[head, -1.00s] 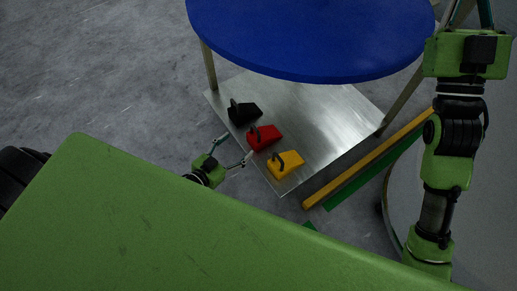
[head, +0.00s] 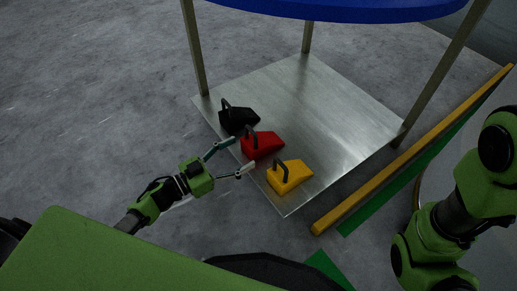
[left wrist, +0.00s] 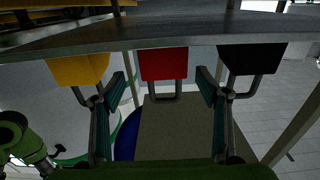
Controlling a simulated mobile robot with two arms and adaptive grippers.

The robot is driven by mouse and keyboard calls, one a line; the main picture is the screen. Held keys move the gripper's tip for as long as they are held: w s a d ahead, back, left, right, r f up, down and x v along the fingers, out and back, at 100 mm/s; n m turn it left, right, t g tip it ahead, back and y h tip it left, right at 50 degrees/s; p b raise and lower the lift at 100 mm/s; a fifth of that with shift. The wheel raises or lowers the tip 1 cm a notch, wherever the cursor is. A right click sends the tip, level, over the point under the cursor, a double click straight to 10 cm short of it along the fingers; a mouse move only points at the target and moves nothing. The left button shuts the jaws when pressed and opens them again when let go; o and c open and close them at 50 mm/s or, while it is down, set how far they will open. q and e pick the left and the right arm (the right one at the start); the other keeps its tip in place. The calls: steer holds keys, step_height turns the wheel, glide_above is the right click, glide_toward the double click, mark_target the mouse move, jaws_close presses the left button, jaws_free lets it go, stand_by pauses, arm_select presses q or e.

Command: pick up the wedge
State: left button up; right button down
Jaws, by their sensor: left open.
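Three wedges with dark loop handles stand in a row on a metal shelf: a black wedge (head: 240,117), a red wedge (head: 265,147) and a yellow wedge (head: 291,178). My left gripper (head: 243,154) is open at the shelf's near left edge, its fingers pointing toward the red wedge. In the left wrist view, which looks upside down, the red wedge (left wrist: 163,64) with its handle lies between the two spread fingers of the left gripper (left wrist: 160,78). The yellow wedge (left wrist: 78,70) and black wedge (left wrist: 251,59) flank it. My right gripper is out of view.
The metal shelf (head: 330,110) is the low level of a table with a blue round top (head: 350,8) and upright legs (head: 195,50). A yellow rail (head: 400,155) runs along the right. The grey floor at left is clear.

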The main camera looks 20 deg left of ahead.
mark_target(247, 149)
arm_select(q)
steer(key=b+x, duration=0.1)
steer(key=x, duration=0.3)
steer(key=shift+f, duration=0.1)
steer(key=b+x, duration=0.4)
steer(key=shift+w+a+f+b, duration=0.1)
steer(key=shift+w+b, duration=0.2)
steer(key=shift+b, duration=0.1)
steer(key=shift+w+d, duration=0.2)
steer(key=shift+w, duration=0.05)
steer(key=shift+r, duration=0.2)
steer(key=c, duration=1.5)
